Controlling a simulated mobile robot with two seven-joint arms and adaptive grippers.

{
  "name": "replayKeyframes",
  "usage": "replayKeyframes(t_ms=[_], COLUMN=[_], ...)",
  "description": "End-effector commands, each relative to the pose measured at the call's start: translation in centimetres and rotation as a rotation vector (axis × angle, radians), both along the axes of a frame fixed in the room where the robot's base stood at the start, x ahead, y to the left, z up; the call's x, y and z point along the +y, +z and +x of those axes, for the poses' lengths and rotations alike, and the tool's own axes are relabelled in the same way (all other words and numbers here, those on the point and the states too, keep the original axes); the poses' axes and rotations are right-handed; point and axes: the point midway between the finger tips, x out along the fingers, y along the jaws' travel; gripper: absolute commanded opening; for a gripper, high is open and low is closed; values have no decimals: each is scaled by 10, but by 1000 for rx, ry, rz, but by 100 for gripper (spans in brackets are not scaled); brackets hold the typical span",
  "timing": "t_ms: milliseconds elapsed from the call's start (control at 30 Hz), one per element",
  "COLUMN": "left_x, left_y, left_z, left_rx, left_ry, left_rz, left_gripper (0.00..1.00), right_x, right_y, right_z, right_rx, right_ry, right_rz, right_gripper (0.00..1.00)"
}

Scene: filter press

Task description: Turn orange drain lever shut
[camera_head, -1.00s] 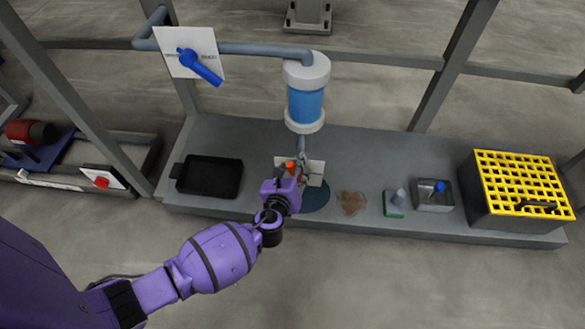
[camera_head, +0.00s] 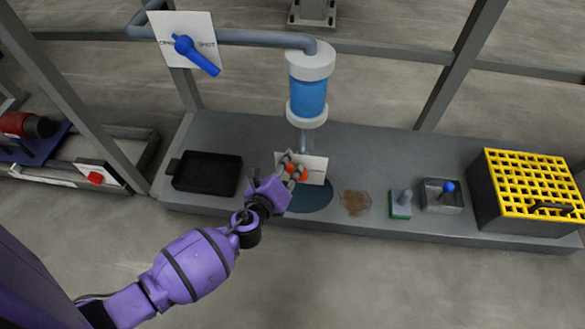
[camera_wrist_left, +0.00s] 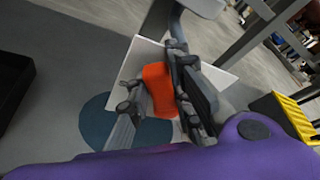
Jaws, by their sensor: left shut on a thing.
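The orange drain lever (camera_head: 298,174) sits in front of a white plate (camera_head: 316,166) below the blue filter housing (camera_head: 308,98). My left gripper (camera_head: 290,170) is at the lever, its fingers on either side of it. In the left wrist view the lever (camera_wrist_left: 159,88) shows as a broad orange block between the two fingers of my left gripper (camera_wrist_left: 160,95), which is shut on it. The white plate stands behind it there. Part of the lever is hidden by the fingers. My right gripper is not in view.
A dark puddle (camera_head: 310,197) lies under the drain and a brown stain (camera_head: 354,202) beside it. A black tray (camera_head: 207,174) is left of the gripper. A blue lever (camera_head: 196,54) is on the upper pipe. A yellow-grid crate (camera_head: 525,185) stands at right.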

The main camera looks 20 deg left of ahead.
Motion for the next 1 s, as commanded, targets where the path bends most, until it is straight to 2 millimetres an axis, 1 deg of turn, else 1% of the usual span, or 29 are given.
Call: replayKeyframes(t_ms=[33,100,200,367,567,600,733,1000], left_x=[0,-1,-2,-2,-2,-2,-2,-2], left_y=[-9,-10,-9,-7,-7,-8,-7,-5], left_z=[-2,-2,-1,-2,-2,-2,-1,-1], left_rx=[-1,-9,-18,-22,-21,-21,-22,-25], left_ry=[3,2,2,1,1,1,0,0], left_rz=[-28,-61,-90,-103,-102,-102,-102,-102], left_gripper=[0,0,0,0,0,22,39,39], right_x=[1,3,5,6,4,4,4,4], right_y=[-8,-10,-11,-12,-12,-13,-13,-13], right_z=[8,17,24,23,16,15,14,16], right_rx=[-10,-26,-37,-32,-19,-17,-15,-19], right_ry=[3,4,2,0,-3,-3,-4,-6], right_rz=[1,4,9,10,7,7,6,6], right_gripper=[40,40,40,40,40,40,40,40])
